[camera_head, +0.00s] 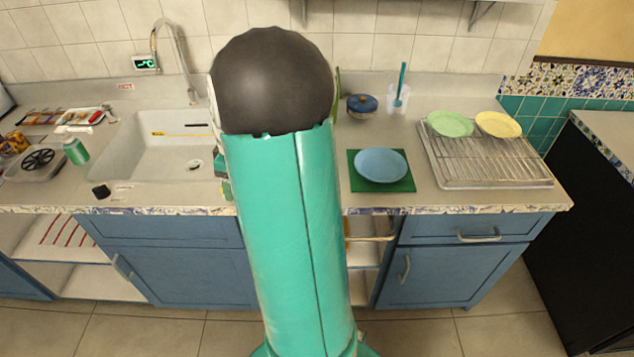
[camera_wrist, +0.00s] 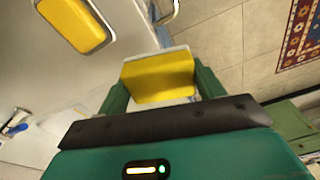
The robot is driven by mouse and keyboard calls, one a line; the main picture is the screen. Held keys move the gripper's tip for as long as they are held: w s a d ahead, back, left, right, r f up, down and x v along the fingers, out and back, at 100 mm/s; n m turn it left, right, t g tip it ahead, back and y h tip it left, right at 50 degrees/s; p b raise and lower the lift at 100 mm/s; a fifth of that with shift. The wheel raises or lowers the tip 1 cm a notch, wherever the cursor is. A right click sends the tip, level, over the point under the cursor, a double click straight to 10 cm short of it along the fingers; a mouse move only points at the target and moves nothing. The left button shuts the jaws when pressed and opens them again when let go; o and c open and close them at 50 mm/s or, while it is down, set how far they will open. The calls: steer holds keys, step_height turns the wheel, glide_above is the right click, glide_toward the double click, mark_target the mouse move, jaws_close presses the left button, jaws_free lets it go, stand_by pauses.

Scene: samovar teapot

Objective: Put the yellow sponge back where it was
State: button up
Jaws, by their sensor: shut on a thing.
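A yellow sponge (camera_wrist: 158,78) is between the two green fingers of my gripper (camera_wrist: 161,88) in the wrist view. The gripper is shut on it, with a finger at each side.
A white sink (camera_head: 150,150) with a tap (camera_head: 175,45) is at the left. A blue plate (camera_head: 380,165) lies on a green mat (camera_head: 397,186). A drying rack (camera_head: 485,165) holds two plates at the right. A lidded pot (camera_head: 361,108) stands behind the mat.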

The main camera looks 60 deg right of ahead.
steer(key=s+d+r+n, duration=0.1)
steer(key=s+d+r, duration=0.1)
steer(key=s, duration=0.6)
steer(key=s+d+r+n, duration=0.1)
steer(key=s+d+r, duration=0.15)
steer(key=s, duration=0.55)
steer(key=s+d+r+n, duration=0.1)
steer(key=s+d+r, duration=0.15)
steer(key=s, duration=0.55)
steer(key=w+d+f, duration=0.2)
steer(key=d+f, duration=0.1)
steer(key=w+d+f, duration=0.3)
steer(key=d, duration=0.1)
steer(key=w+d+f, duration=0.3)
steer(key=f, duration=0.1)
steer(key=shift+d, duration=0.15)
steer(key=shift+w+d+f, duration=0.25)
steer(key=shift+f, duration=1.65)
steer(key=shift+f, duration=0.15)
steer(key=o, duration=1)
